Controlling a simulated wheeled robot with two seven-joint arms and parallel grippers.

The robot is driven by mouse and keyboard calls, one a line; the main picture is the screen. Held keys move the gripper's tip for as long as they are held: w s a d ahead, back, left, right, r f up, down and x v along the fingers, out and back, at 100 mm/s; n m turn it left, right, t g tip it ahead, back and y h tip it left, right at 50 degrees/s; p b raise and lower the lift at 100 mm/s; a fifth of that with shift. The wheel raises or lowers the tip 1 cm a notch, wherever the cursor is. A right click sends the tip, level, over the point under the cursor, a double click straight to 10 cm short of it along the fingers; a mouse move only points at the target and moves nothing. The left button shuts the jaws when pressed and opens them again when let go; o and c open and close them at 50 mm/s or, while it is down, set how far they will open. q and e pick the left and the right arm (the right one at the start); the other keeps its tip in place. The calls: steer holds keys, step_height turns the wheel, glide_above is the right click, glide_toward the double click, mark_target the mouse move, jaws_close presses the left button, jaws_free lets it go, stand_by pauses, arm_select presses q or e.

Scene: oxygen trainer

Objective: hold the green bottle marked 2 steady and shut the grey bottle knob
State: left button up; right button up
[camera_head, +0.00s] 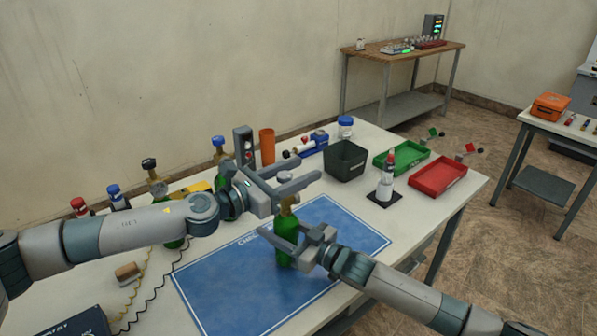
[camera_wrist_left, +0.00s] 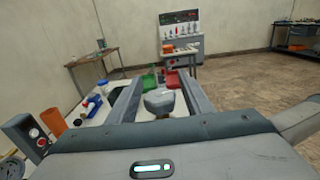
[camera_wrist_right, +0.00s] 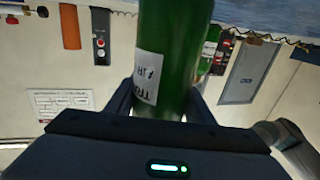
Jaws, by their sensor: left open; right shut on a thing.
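The green bottle (camera_head: 286,232) stands upright on the blue mat (camera_head: 232,283). In the right wrist view the bottle (camera_wrist_right: 176,45) fills the middle, with a white label whose marking I cannot read surely. My right gripper (camera_head: 308,246) is shut around its body. The grey knob (camera_head: 287,176) tops the brass neck of the bottle. My left gripper (camera_head: 295,183) is open, with its fingers on either side of the knob. In the left wrist view the knob (camera_wrist_left: 159,100) sits between the two fingers, apart from them as far as I can tell.
Several capped bottles stand along the left back of the table. An orange cup (camera_head: 267,146), dark bin (camera_head: 346,160), green tray (camera_head: 402,157), red tray (camera_head: 438,177) and white bottle (camera_head: 385,184) stand behind and to the right. The mat's front is clear.

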arm_select(q)
steer(key=c, duration=1.1)
